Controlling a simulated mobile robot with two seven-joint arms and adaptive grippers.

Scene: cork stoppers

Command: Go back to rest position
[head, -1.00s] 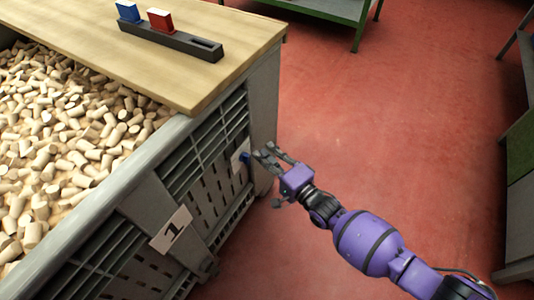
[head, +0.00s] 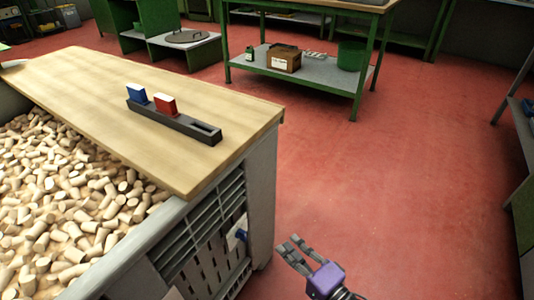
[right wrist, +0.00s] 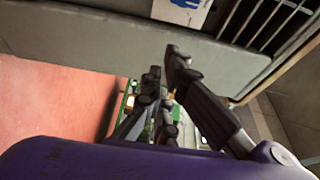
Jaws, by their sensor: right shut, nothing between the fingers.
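My right gripper (head: 290,243) shows at the bottom of the head view, purple with dark fingers. It is shut and empty, beside the right end of the grey crate (head: 262,190) and apart from it. In the right wrist view the same gripper (right wrist: 170,75) has its fingers close together, near the grey crate wall (right wrist: 110,38). A white plate with a blue part (head: 240,234) is on the crate's slatted side, left of the fingertips. My left gripper is not in view.
The crate holds many corks (head: 70,195). A wooden board (head: 110,85) on it carries a dark slotted holder (head: 174,122) with a blue block (head: 137,94) and a red block (head: 165,105). A green-framed table (head: 309,72) stands behind. Red floor (head: 400,190) is clear at right.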

